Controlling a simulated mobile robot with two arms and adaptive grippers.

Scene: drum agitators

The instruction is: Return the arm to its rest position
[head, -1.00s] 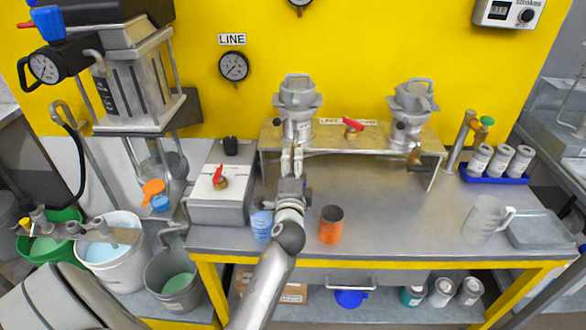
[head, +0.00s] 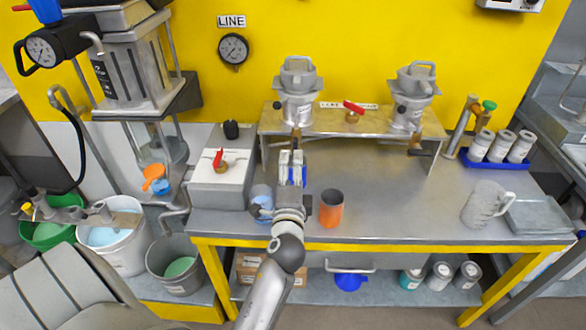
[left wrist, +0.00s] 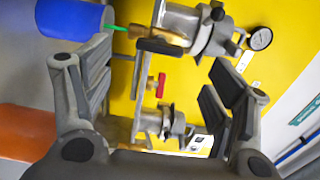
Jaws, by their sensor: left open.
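My left arm reaches up from the bottom middle of the head view. My left gripper (head: 291,155) is over the steel table (head: 400,190), in front of the shelf with two grey metal units. Its fingers are apart and nothing shows between them. In the left wrist view the open gripper (left wrist: 160,85) has its fingers wide at both sides. The left metal unit (head: 297,95) stands beyond the gripper, apart from it. A blue cup (head: 261,196) is just left of my wrist, partly hidden. An orange can (head: 331,209) stands to the right. My right gripper does not show.
A grey box with a red-handled valve (head: 219,160) stands left of the arm. A clear jug (head: 484,204), a tray (head: 538,215) and several cans in a blue holder (head: 494,160) are at the right. The table between the orange can and the jug is clear.

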